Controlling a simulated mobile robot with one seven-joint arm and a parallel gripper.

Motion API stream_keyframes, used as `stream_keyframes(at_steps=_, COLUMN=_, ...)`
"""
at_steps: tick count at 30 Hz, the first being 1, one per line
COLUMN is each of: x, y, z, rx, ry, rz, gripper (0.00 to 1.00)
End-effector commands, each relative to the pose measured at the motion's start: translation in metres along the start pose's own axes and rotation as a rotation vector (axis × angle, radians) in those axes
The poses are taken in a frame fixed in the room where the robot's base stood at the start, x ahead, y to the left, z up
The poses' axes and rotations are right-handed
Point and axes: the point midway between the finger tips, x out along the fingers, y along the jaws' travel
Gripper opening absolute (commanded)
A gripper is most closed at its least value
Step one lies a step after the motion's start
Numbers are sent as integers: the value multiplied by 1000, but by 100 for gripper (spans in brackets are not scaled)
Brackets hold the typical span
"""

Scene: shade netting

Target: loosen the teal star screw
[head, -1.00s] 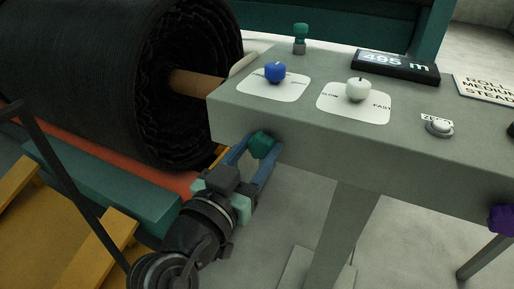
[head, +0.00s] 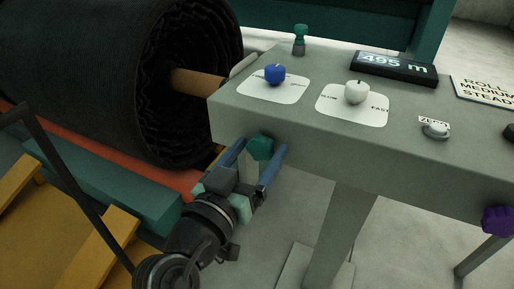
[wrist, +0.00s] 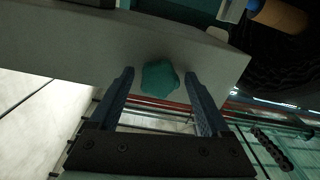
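The teal star screw (head: 260,147) sticks out of the front face of the grey console, near its left corner. In the wrist view the screw (wrist: 160,78) is a lobed teal knob between and just beyond the fingertips. My gripper (head: 262,150) is open, with one blue finger on each side of the screw. In the wrist view a gap shows between the screw and each finger of my gripper (wrist: 158,85). The gripper holds nothing.
The grey console (head: 330,150) carries a blue knob (head: 275,74), a white knob (head: 357,92), a display (head: 394,67) and a small teal knob (head: 300,40). A purple star knob (head: 498,220) is at the right. A black netting roll (head: 90,80) stands left.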

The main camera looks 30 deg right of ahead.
Motion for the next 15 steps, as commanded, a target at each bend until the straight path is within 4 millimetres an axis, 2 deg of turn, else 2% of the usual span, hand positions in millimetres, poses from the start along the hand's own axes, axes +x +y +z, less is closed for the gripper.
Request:
stream_keyframes(at_steps=7, x=-3, y=0, z=0, rx=1, ry=1, rz=0, gripper=81)
stream_keyframes(at_steps=15, x=-24, y=0, z=0, rx=1, ry=0, rz=-1, gripper=81)
